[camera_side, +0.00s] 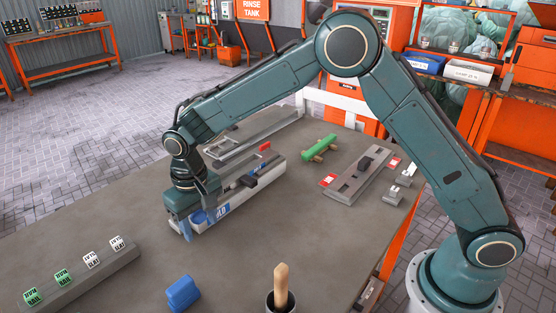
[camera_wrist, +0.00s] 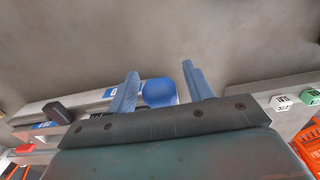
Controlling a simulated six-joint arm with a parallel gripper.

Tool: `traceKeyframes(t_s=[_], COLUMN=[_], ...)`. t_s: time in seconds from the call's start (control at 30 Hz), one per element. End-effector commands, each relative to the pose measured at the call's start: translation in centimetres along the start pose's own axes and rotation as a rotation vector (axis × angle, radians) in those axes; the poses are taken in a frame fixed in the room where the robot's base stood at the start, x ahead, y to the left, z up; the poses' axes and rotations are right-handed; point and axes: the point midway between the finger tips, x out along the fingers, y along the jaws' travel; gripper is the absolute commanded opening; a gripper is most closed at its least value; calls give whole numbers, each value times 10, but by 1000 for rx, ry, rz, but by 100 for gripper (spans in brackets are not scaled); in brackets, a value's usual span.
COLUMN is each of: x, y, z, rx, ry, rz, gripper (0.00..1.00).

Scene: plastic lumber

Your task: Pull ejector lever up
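A long grey mold unit (camera_side: 238,195) with a blue label lies on the table under my gripper. A round blue knob (camera_wrist: 158,93) sits at the unit's end, and I take it to be the ejector lever's end. It also shows in part beneath the gripper in the side view (camera_side: 199,217). My gripper (camera_wrist: 160,70) is open, its two blue fingers on either side of the knob. A gap shows between the knob and the right finger; the left finger is close to it, and contact is unclear. The lever's shaft is hidden.
A green part (camera_side: 320,148) and a grey fixture (camera_side: 352,184) lie to the right. Marked cubes on a bar (camera_side: 92,265), blue blocks (camera_side: 183,292) and a wooden handle (camera_side: 281,284) are in front.

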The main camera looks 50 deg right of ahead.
Motion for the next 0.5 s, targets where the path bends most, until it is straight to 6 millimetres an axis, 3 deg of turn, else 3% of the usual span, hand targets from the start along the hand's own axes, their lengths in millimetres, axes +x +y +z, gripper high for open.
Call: traceKeyframes(t_s=[0.03,0.27,0.5], x=[0,0,-7], y=[0,0,0], z=[0,0,-5], rx=[0,0,1], ry=[0,0,5], rz=[0,0,-2], gripper=[43,0,0])
